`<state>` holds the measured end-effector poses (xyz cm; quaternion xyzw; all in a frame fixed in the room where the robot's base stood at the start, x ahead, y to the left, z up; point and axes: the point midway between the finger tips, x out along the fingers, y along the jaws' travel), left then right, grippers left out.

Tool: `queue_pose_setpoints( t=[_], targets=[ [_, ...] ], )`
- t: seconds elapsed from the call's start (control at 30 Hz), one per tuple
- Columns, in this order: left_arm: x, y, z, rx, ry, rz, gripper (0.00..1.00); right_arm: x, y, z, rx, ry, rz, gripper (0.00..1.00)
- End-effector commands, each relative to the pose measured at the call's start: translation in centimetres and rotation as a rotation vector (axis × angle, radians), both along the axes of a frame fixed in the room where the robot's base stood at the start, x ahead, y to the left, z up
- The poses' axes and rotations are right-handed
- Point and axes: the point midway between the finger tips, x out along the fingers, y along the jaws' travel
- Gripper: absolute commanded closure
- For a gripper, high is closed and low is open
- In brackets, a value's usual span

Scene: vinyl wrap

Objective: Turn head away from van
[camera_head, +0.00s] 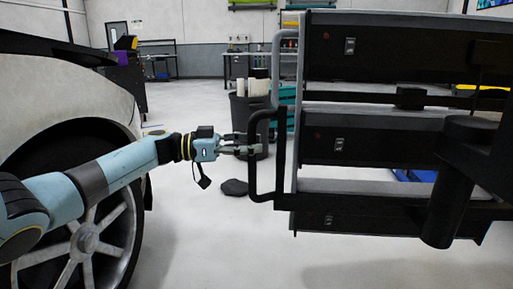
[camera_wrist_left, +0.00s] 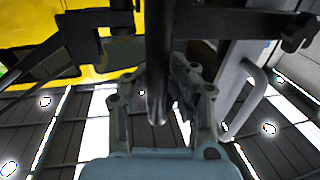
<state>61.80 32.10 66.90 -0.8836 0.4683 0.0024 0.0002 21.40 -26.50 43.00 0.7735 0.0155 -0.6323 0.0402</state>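The van (camera_head: 75,85) is at the left of the head view; its pale body and a spoked wheel (camera_head: 90,235) show, the rest cut off by the frame. My left gripper (camera_head: 250,143) reaches out in front of the wheel to a black handle (camera_head: 252,177) on a dark rack at the right. Its fingers lie on both sides of the handle's upright bar and look closed on it. In the left wrist view, the dark bar (camera_wrist_left: 158,70) runs between the two fingers (camera_wrist_left: 160,85). My right gripper is not in view.
The tall rack (camera_head: 370,145) with several dark tiers fills the right. A dark bin (camera_head: 247,112) with rolls stands behind the handle. A black item (camera_head: 234,187) lies on the floor. Workbenches and a cart (camera_head: 127,80) stand farther back.

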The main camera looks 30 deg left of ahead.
Motion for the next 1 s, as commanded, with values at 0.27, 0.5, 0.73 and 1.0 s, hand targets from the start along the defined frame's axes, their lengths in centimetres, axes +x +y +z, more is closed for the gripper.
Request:
queue_pose_setpoints(
  t=[0.27,0.5,0.73,1.0],
  targets=[
    [0.0,-0.1,0.0,0.001,-0.001,-0.002,0.56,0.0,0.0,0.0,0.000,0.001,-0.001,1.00],
    [-0.2,0.1,0.0,0.000,-0.002,-0.004,0.56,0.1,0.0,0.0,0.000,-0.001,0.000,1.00],
    [-2.2,3.1,-0.1,0.005,0.002,-0.001,0.56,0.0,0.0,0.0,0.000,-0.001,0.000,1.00],
    [-5.5,8.0,-0.1,0.003,0.002,0.000,0.56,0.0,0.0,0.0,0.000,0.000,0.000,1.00]
  ],
)
